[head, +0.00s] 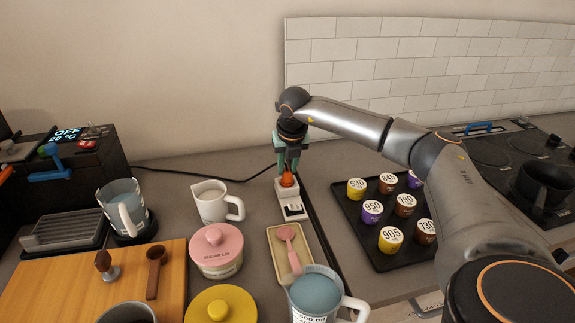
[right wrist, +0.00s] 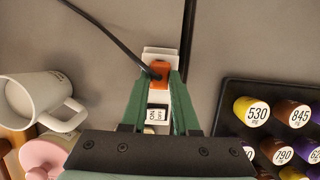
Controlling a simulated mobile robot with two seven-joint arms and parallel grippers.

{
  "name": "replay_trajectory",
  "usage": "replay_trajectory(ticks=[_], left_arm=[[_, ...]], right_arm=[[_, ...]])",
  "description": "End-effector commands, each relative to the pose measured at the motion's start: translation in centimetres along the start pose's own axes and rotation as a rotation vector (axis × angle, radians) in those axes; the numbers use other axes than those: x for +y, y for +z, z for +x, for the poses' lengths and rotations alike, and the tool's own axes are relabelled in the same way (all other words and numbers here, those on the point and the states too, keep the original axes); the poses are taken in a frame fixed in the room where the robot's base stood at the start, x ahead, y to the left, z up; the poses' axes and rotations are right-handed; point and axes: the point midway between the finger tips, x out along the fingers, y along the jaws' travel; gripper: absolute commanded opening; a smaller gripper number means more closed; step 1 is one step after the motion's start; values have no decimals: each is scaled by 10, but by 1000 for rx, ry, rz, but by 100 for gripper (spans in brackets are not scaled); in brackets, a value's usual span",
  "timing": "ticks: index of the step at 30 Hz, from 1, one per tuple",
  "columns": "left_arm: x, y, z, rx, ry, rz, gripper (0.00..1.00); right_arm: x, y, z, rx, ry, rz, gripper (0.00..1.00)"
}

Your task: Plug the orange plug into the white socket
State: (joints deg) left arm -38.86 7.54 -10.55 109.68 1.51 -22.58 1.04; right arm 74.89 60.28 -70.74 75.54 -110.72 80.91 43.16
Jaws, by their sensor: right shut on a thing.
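The orange plug (head: 287,180) is between the green fingers of my right gripper (head: 288,168), which is shut on it and points down. The plug also shows in the right wrist view (right wrist: 159,74), with its black cord running off to the upper left. The white socket (head: 291,209) is a block on the counter with a switch at its near end. It lies under the gripper in the right wrist view (right wrist: 162,50). The plug is over the socket's far part; I cannot tell whether it is fully seated. My left gripper is not in view.
A white jug (head: 212,204) stands left of the socket, and a tray of capsules (head: 358,235) lies right. A beige dish (head: 276,238) with a pink scoop and a pink-lidded jar (head: 216,247) are nearer. A dark counter gap runs beside the socket.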

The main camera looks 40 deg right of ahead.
Motion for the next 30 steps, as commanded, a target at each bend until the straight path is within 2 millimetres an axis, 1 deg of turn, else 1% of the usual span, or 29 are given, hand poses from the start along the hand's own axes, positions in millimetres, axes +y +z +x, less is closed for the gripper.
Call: replay_trajectory(ticks=[8, 9, 18, 26, 30], left_arm=[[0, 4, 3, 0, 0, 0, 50], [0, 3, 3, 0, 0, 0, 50], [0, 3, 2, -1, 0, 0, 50], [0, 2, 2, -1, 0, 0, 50], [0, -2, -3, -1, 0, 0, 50]], right_arm=[[0, -2, 7, 0, 0, 0, 0], [0, -2, 6, 0, 0, 0, 31], [0, -2, 6, 0, 0, 0, 64], [0, -2, 5, 0, 0, 0, 64], [0, -1, -4, 0, 0, 0, 64]])
